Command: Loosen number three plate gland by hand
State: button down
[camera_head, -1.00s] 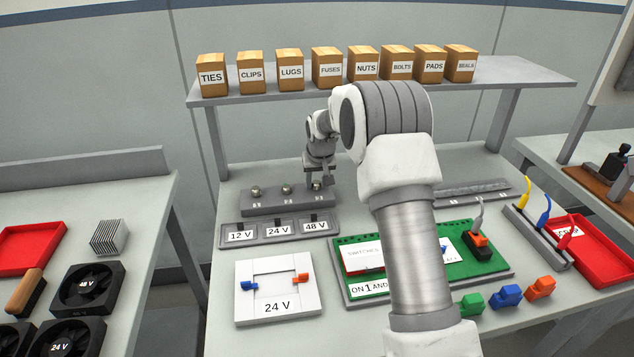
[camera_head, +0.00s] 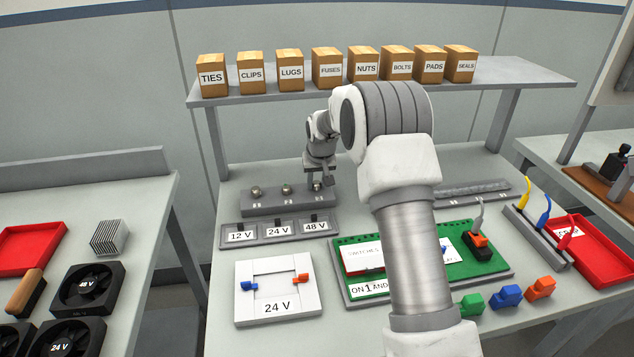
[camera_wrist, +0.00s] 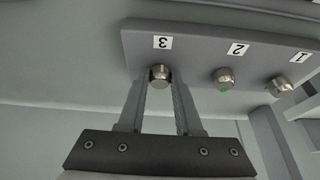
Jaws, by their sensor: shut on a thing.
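The grey gland plate (camera_head: 275,207) stands at the back of the bench with three metal glands in a row. In the wrist view the plate (camera_wrist: 195,52) carries labels 1, 2 and 3, upside down there. Number three gland (camera_wrist: 159,75) is a round metal knob below its label. My gripper (camera_wrist: 160,88) is shut on it, one finger on each side; its fingers also show at the right end of the plate in the head view (camera_head: 318,184). Number two gland (camera_wrist: 224,77) has a small green patch, and number one gland (camera_wrist: 279,87) is beyond it, both clear of my fingers.
A switch strip marked 12 V, 24 V and 48 V (camera_head: 279,230) lies just in front of the plate. A shelf (camera_head: 300,95) with labelled boxes spans above and behind. A green board (camera_head: 490,262) is to the right, partly behind my arm.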

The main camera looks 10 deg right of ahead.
dwell(0.6)
jog(key=shift+d+n+y+p, duration=0.15)
jog(key=shift+n+y+p, duration=0.1)
jog(key=shift+n, duration=0.35)
jog(key=shift+d+n+y+p, duration=0.1)
jog(key=shift+n+y, duration=0.15)
jog(key=shift+n, duration=0.35)
jog(key=n+y+p, duration=0.1)
jog(key=n, duration=0.1)
jog(key=shift+w+n, duration=0.1)
jog(key=shift+n, duration=0.3)
jog(key=n+g, duration=0.1)
jog(key=n, duration=0.1)
jog(key=n+y+p, duration=0.1)
jog(key=n, duration=0.2)
jog(key=shift+w+d+n+g+y+p, duration=0.1)
jog(key=shift+d+n+g+y+p, duration=0.05)
jog(key=shift+n+g+y+p, duration=0.2)
jog(key=c, duration=0.7)
grip_release()
jog(key=shift+f, duration=0.1)
